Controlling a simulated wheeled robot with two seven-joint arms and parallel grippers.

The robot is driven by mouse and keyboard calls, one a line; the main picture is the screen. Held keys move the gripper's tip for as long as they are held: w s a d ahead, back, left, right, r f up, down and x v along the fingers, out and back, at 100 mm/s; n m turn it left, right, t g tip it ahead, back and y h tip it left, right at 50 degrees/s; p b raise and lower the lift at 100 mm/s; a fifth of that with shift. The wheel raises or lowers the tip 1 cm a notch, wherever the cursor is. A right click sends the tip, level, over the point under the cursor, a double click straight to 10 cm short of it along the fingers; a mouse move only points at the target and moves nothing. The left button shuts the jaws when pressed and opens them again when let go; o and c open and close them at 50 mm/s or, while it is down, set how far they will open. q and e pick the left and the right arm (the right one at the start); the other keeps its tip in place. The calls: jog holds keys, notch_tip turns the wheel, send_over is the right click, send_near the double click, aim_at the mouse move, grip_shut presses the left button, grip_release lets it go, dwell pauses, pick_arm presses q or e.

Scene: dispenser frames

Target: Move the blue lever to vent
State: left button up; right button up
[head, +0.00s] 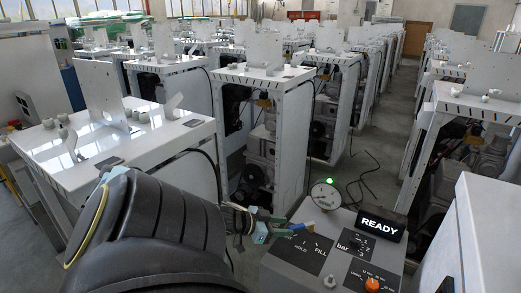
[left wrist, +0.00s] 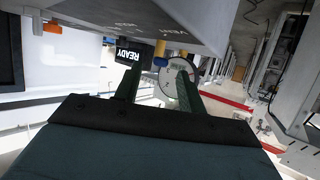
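The grey control box (head: 325,250) stands at lower right in the head view. Its blue lever (head: 297,227) lies at the upper left of a black plate with HOLD and FILL labels. My left gripper (head: 274,226) is at the box's left edge, beside the lever's outer end. In the left wrist view the box appears upside down. There the lever's blue end (left wrist: 160,62) shows in the gap between the two spread fingers (left wrist: 158,75); I cannot tell whether either touches it. The VENT label shows on the box there. My right gripper is not in view.
A round gauge (head: 326,194) with a green light above it and a READY display (head: 381,225) stand on the box. An orange knob (head: 372,285) is near its front. A white cabinet (head: 490,235) is close on the right. White machine frames (head: 110,145) fill the hall.

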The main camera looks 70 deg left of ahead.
pick_arm(q)
jog(key=d+p+v, duration=0.1)
jog(key=p+v, duration=0.2)
jog(key=v, duration=0.9)
jog(key=shift+a, duration=0.4)
jog(key=s+a+f+n+g+y+b, duration=0.15)
jog(key=s+f, duration=0.25)
jog(key=f, duration=0.4)
jog(key=s+f+g+y+b, duration=0.1)
jog(key=s+f+g+y, duration=0.1)
jog(key=s+f, duration=0.45)
jog(key=s+d+f+g+b, duration=0.15)
jog(key=d+f, duration=0.25)
jog(key=f, duration=0.5)
jog(key=s+d+f+g, duration=0.2)
jog(key=s+d+f, duration=0.15)
jog(key=f, duration=0.45)
jog(key=d+f+m+g+b, duration=0.1)
jog(key=d+f, duration=0.4)
jog(key=d, duration=0.4)
jog(key=s+d+f+m+g+h+b, duration=0.1)
jog(key=d+f+g, duration=0.1)
jog(key=d+f, duration=0.3)
jog(key=d+f+m+g+h+b, duration=0.1)
jog(key=d+f, duration=0.4)
jog(key=d, duration=0.8)
jog(key=shift+s+f+g+b, duration=0.15)
jog(key=shift+s+g+b, duration=0.2)
jog(key=shift+g, duration=0.35)
